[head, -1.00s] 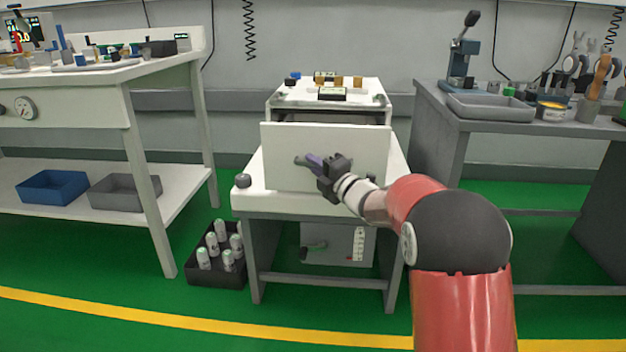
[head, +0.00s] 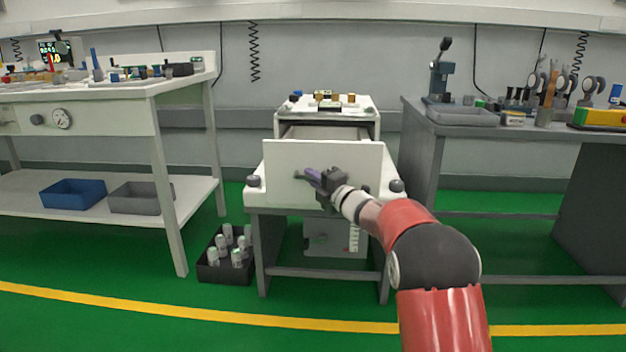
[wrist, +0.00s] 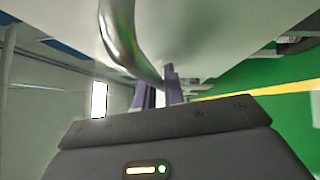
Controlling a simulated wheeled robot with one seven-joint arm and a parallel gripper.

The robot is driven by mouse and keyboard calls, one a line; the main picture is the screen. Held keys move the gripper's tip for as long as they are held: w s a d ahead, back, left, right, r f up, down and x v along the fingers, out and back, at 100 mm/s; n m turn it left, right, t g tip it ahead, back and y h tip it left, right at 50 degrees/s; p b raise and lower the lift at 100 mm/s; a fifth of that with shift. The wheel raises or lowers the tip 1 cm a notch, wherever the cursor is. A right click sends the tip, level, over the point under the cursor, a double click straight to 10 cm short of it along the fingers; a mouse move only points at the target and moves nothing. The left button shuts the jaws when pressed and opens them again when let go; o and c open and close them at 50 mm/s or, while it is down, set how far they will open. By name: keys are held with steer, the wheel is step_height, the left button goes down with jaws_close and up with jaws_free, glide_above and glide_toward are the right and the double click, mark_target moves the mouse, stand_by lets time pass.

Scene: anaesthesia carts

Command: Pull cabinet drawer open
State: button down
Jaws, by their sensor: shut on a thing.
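The white cabinet (head: 330,105) stands on a white-topped stand in the middle of the head view. Its drawer (head: 350,160) is pulled out, and part of its inside shows behind the flat white front. A metal bar handle (head: 302,177) sits on the drawer front; in the wrist view the curved bar handle (wrist: 118,30) is close and large. My gripper (head: 312,178) is at the drawer front with its purple fingers shut on the handle. The fingers of my gripper (wrist: 160,92) also show in the wrist view. The exact contact on the bar is partly hidden.
A black crate (head: 225,272) of several canisters stands on the floor left of the stand (head: 318,272). A white workbench (head: 165,190) is at the left, a grey bench (head: 425,150) at the right. Small items top the cabinet. The green floor in front is clear.

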steer(key=c, duration=1.5)
jaws_free()
steer(key=v, duration=0.7)
steer(key=shift+s+d, duration=0.25)
steer(key=shift+d, duration=0.05)
steer(key=shift+f, duration=0.1)
